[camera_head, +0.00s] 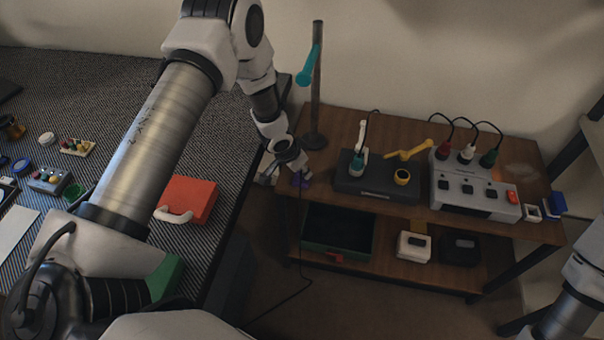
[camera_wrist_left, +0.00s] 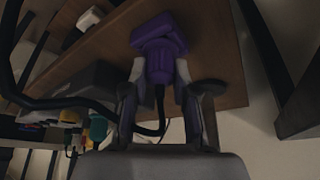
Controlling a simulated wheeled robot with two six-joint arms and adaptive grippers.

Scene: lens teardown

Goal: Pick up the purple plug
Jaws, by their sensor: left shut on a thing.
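The purple plug (camera_wrist_left: 158,40) is between the fingertips of my left gripper (camera_wrist_left: 160,74) in the left wrist view. The fingers are shut on its narrower part, and its wider body sticks out beyond them. In the head view the purple plug (camera_head: 302,181) shows small below my left gripper (camera_head: 293,168), at the left end of the wooden bench. A dark cable shows beside the gripper and hangs towards the floor. Whether the plug touches the bench is unclear. My right gripper is out of view; only part of my right arm shows at the right edge.
The wooden bench (camera_head: 385,133) carries a dark soldering station (camera_head: 375,185), a grey power box (camera_head: 470,190) with plugged cables, and a post (camera_head: 318,85). A green-rimmed bin (camera_head: 340,258) sits on its lower shelf. A red case (camera_head: 190,195) lies on the dark mat at left.

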